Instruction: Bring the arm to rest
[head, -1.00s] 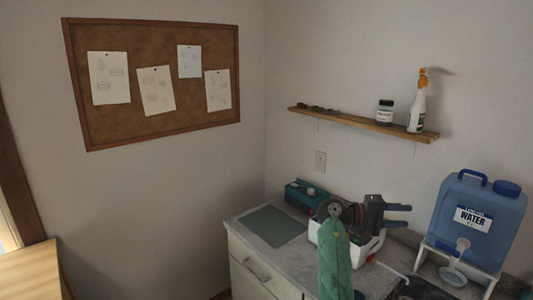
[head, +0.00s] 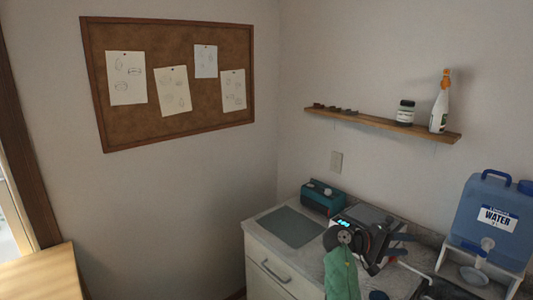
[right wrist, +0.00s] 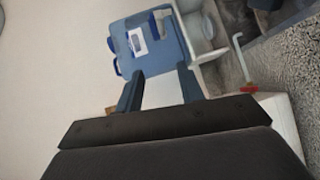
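My right arm, in a green sleeve with a dark wrist, reaches in from the bottom of the head view. My left gripper is not in view.
The grey counter (head: 262,217) carries a grey mat (head: 290,227) and a teal device (head: 321,197). A blue water jug (head: 480,210) stands on a white stand at the right. A wooden shelf (head: 385,123) with bottles hangs above. A wooden surface (head: 40,275) is at lower left.

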